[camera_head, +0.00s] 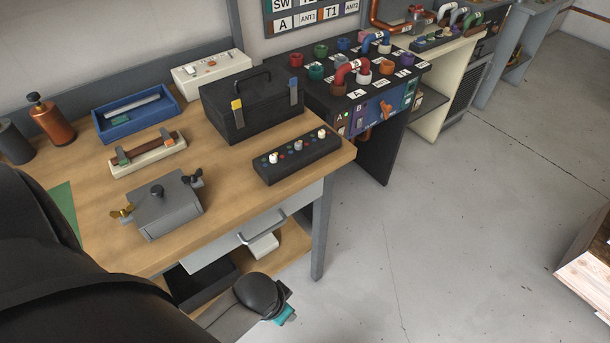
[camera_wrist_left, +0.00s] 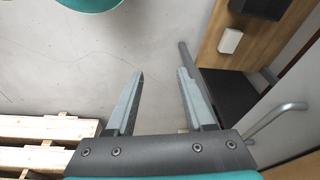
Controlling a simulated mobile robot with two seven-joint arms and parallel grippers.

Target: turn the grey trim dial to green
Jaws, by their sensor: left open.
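A black control box (camera_head: 300,165) with small knobs lies on the right end of the wooden bench. Its middle knob (camera_head: 298,146) looks grey, with paler knobs on either side; small coloured dots lie around them. The knobs are too small to read their settings, and I cannot be sure which is the trim dial. My left gripper (camera_wrist_left: 160,74) is open and empty, over the floor beside the bench drawer. Its wrist shows low in the head view, below and apart from the box; its fingers are hidden there. My right gripper is not in view.
A black toolbox (camera_head: 255,105), a grey box with wing nuts (camera_head: 165,205) and a blue tray (camera_head: 135,112) stand on the bench (camera_head: 225,180). The drawer handle (camera_head: 262,228) sticks out in front. A pallet (camera_wrist_left: 40,130) lies on the floor.

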